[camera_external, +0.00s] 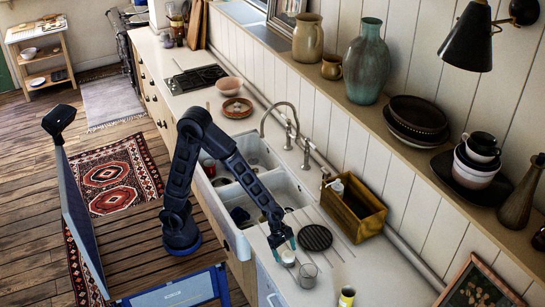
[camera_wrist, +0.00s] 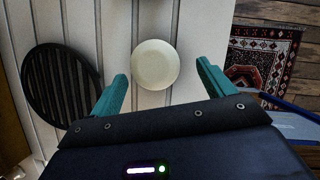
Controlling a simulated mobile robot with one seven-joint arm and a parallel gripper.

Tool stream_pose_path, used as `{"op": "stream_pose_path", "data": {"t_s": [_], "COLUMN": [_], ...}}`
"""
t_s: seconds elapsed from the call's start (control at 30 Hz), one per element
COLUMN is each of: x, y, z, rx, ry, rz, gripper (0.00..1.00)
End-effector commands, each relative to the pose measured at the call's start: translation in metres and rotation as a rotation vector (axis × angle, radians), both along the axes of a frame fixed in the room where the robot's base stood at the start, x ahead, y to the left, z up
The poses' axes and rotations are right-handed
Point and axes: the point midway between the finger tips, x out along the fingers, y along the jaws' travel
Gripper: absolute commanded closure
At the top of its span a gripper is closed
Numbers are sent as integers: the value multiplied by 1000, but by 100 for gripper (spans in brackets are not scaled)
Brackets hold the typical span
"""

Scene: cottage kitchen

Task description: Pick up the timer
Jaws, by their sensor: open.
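A small pale, round object, which looks to be the timer (camera_wrist: 155,64), sits on the white ribbed counter. In the wrist view it lies between and just beyond the tips of my gripper (camera_wrist: 162,74). The two teal fingers are apart, one on each side, with clear gaps to it. In the outside view my gripper (camera_external: 283,244) points down just above the pale object (camera_external: 288,258), whose top is partly covered by the fingers. No face or markings on it can be made out. Nothing is held.
A clear glass (camera_external: 308,275) stands close by on the counter. A black ribbed round trivet (camera_external: 315,237) lies behind; it is at left in the wrist view (camera_wrist: 60,88). A yellow cup (camera_external: 346,297), a wooden box (camera_external: 354,212) and the sink (camera_external: 262,188) are nearby.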

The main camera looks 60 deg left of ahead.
Motion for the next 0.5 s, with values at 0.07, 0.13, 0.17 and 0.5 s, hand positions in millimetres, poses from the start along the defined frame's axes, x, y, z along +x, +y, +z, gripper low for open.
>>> {"op": "stream_pose_path", "data": {"t_s": [0.07, 0.13, 0.17, 0.5], "x": [3, 7, 8, 9], "y": [-4, -7, -8, -16], "z": [-9, -16, -19, -38], "rx": [1, 1, 1, 1], "ry": [2, 3, 2, 1], "rz": [-1, 1, 1, 0], "gripper": [19, 19, 19, 19]}}
